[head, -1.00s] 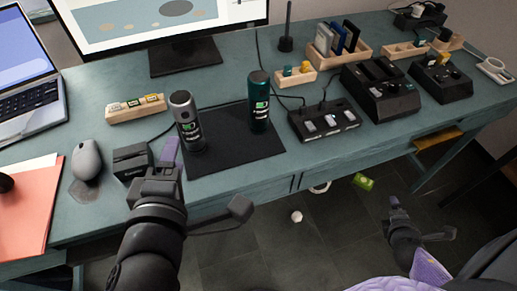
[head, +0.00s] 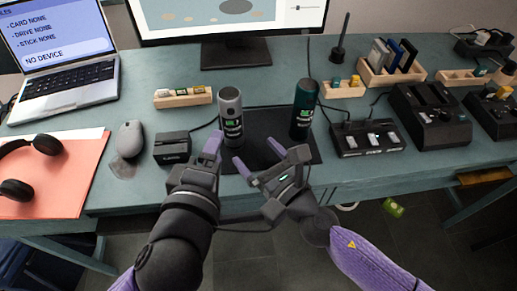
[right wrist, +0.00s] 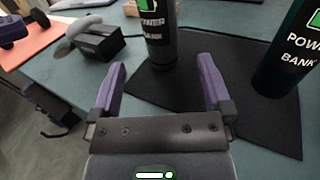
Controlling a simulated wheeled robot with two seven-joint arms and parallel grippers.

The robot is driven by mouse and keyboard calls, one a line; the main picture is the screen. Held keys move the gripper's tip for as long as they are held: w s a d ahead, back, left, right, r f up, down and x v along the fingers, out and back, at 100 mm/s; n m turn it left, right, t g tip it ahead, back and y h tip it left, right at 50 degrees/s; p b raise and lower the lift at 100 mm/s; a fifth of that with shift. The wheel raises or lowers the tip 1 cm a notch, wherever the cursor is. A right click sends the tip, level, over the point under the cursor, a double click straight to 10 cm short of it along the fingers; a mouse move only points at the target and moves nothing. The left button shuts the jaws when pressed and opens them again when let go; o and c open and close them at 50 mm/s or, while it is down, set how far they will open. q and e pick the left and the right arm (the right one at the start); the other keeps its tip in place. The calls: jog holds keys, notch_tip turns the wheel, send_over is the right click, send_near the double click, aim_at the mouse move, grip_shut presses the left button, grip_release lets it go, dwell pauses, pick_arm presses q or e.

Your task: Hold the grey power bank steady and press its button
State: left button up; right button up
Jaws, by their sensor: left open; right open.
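The grey power bank (head: 231,117) stands upright on the black mat (head: 268,158). A dark green power bank (head: 303,108) stands upright to its right. My left gripper (head: 211,147) is open in front of and left of the grey one; its fingers nearly overlap in the head view. My right gripper (head: 258,157) is open and empty, nearer to me than the grey bank. In the right wrist view the grey bank (right wrist: 158,38) stands beyond and between the open fingers (right wrist: 160,88), apart from them. I cannot make out its button.
A black box (head: 172,147) and a mouse (head: 129,139) lie left of my left gripper. A black device with several slots (head: 367,138) is to the right. A wooden block (head: 183,97) and the monitor (head: 236,53) are behind.

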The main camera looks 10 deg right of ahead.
aim_at(239, 133)
jog(key=x, duration=0.9)
jog(key=shift+w+a, duration=0.2)
jog(key=shift+w, duration=0.05)
grip_shut()
pick_arm(q)
grip_shut()
dwell(1.4)
